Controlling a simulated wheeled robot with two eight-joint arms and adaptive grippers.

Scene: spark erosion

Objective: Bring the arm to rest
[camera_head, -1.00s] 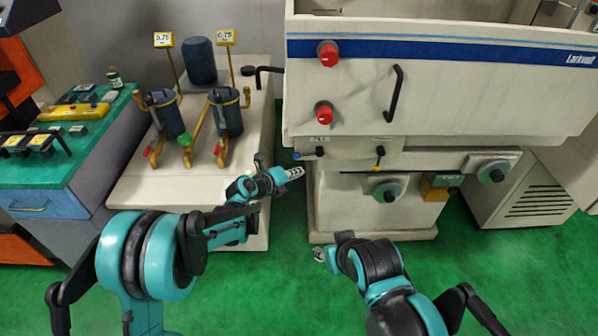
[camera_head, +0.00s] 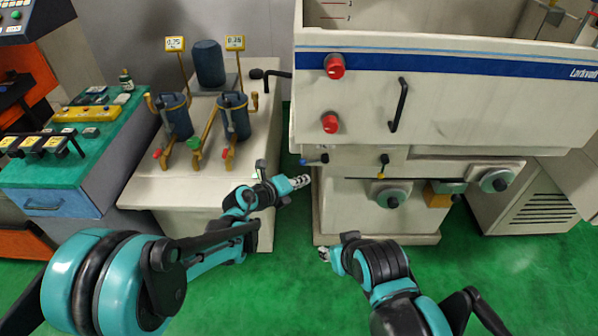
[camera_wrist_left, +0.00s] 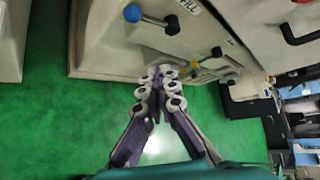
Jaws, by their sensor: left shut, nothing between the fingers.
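My left gripper (camera_head: 300,181) is at the end of the teal and black left arm, in front of the gap between the white pump bench and the white machine. In the left wrist view its two fingers (camera_wrist_left: 160,80) meet at the tips, shut and empty, with green floor behind them. My right gripper (camera_head: 324,254) is lower down, over the green floor near the foot of the machine. It is small and mostly seen from behind, so I cannot tell if it is open or shut.
The white machine (camera_head: 440,100) has red knobs, a black handle and a blue-tipped lever (camera_wrist_left: 133,13) close to my left gripper. The white bench (camera_head: 150,190) carries filter canisters. A green-topped workbench (camera_head: 30,172) stands at the left. The green floor (camera_head: 270,290) between my arms is clear.

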